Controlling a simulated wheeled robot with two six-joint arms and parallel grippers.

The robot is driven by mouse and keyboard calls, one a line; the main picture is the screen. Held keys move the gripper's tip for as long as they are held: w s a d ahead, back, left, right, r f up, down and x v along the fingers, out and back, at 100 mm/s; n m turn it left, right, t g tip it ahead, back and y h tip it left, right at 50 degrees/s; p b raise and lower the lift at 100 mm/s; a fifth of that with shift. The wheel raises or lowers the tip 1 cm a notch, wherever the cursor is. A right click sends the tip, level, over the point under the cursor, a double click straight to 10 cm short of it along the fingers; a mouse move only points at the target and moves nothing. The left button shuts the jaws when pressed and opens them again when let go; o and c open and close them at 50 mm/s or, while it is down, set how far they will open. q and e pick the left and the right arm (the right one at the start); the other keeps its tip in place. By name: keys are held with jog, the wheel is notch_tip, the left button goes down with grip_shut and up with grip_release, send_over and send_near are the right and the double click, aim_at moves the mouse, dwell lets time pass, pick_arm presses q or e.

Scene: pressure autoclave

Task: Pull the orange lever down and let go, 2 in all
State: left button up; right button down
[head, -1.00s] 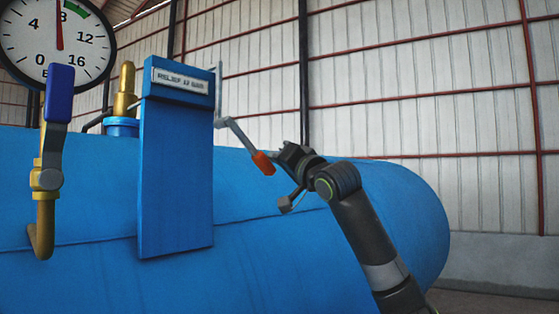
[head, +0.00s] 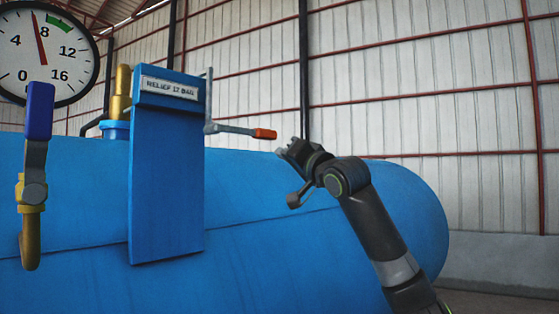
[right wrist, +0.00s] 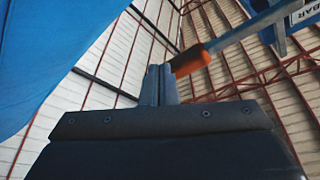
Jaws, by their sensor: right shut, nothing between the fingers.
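The orange lever (head: 264,134) is a grey arm with an orange grip, coming out of the right side of the blue post. It lies nearly level, its grip end slightly lower. My right gripper (head: 283,148) is just below and right of the orange grip, apart from it in the head view. In the right wrist view the shut fingers (right wrist: 160,84) point up, with the orange grip (right wrist: 190,60) just beyond and right of their tips. Nothing shows between the fingers. My left gripper is not in view.
The blue post (head: 166,180) with a relief label stands before the large blue tank (head: 330,235). A round gauge (head: 42,55) reads a little under 8. A blue-handled valve (head: 38,110) is at the left.

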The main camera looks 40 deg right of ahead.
jog(key=b+v, duration=0.4)
jog(key=v, duration=0.2)
jog(key=shift+s+a, duration=0.3)
jog(key=shift+s, duration=0.1)
jog(key=shift+f, duration=0.1)
dwell(0.6)
